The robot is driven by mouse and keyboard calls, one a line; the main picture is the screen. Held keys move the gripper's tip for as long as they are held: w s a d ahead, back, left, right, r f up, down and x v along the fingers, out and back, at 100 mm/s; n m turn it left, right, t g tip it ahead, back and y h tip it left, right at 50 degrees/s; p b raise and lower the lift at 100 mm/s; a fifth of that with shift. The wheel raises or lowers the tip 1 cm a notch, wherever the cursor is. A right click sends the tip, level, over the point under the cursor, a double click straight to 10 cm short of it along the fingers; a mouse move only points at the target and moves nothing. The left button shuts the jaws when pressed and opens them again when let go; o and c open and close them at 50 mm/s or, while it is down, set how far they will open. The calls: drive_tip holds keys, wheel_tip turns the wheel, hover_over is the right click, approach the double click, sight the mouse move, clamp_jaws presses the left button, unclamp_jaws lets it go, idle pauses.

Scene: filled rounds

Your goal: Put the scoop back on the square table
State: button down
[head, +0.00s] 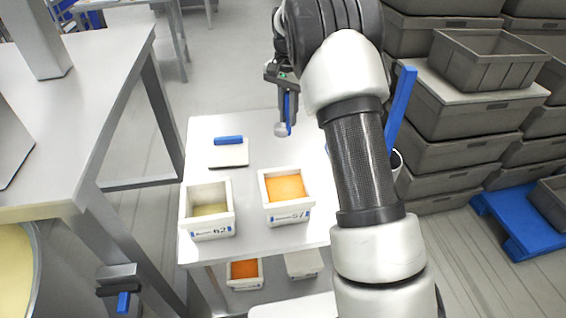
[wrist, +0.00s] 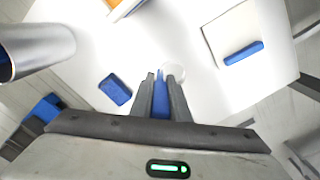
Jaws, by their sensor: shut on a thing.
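My gripper (head: 287,97) is shut on the blue handle of the scoop, pointing down over the far part of the square white table (head: 255,150). The scoop (head: 282,130) hangs with its small pale round cup lowest; I cannot tell whether the cup touches the tabletop. In the wrist view the blue scoop handle (wrist: 160,100) sits between the fingers of my gripper (wrist: 161,84), with the whitish cup just beyond the tips. The bare white tabletop (wrist: 165,35) lies below.
Two white bins, one with yellowish contents (head: 208,228) and one with orange (head: 288,214), stand at the table's near side. A white flat piece with a blue bar (head: 229,140) lies left. The wrist view shows a blue block (wrist: 115,90) and a metal cylinder (wrist: 36,50).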

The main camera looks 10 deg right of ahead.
wheel_tip(320, 180, down, 10)
drive_tip(key=shift+f+b, duration=0.1)
drive_tip(key=shift+b, duration=0.5)
drive_tip(key=shift+f, duration=0.15)
drive_tip(key=c, duration=1.7)
unclamp_jaws()
